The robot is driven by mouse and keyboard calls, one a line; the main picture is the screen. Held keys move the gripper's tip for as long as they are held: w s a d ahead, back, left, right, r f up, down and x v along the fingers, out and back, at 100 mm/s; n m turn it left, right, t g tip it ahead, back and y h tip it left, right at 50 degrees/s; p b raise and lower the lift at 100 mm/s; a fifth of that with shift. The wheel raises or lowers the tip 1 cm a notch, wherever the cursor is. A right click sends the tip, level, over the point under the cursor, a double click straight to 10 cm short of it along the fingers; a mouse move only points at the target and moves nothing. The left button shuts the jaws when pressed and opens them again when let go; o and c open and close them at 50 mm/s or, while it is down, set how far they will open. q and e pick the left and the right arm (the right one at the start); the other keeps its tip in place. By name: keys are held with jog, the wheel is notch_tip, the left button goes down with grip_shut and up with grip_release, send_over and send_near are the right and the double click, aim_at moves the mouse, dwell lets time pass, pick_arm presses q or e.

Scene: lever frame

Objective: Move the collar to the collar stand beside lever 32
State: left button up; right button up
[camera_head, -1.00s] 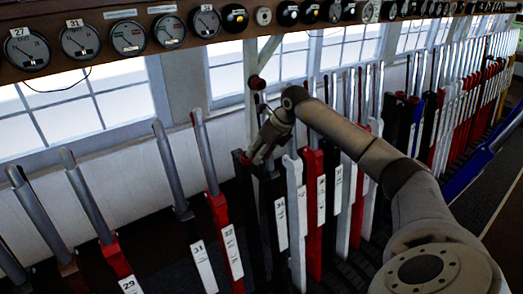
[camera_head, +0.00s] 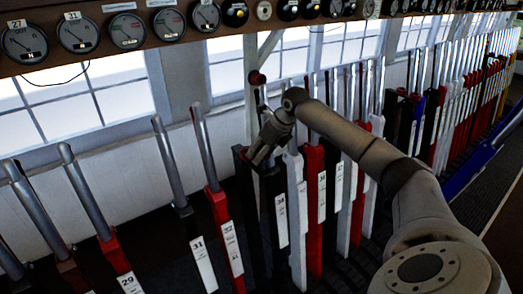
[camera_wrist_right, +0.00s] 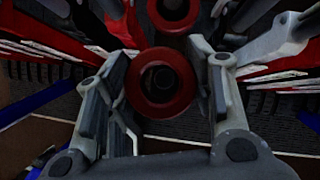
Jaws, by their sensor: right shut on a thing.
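My right gripper (camera_head: 262,153) is over the row of levers, to the right of lever 32 (camera_head: 217,204), which has a red body, a grey handle and a white number plate. In the right wrist view, its two fingers flank a red ring, the collar (camera_wrist_right: 162,106), and are shut on it. Something grey shows inside the ring; I cannot tell whether the collar is around a post. A dark upright post (camera_head: 247,200) stands between lever 32 and the gripper; I cannot tell whether it is the collar stand. My left gripper is not in view.
A second red ring (camera_wrist_right: 175,12) lies beyond the collar in the right wrist view. Lever 31 (camera_head: 191,230) stands left of lever 32. White, red and black levers crowd close on the right. A shelf of dials (camera_head: 100,40) runs above; a gap separates levers 29 and 31.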

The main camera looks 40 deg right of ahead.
aim_at(269, 152)
jog(key=shift+f+b, duration=1.5)
jog(key=shift+f, duration=0.7)
jog(key=shift+f, duration=0.1)
jog(key=o, duration=1.2)
jog(key=shift+p+v, duration=0.7)
jog(key=shift+v, duration=0.9)
jog(key=shift+p+v, duration=0.85)
jog(key=shift+v, duration=2)
jog(key=shift+a, duration=0.1)
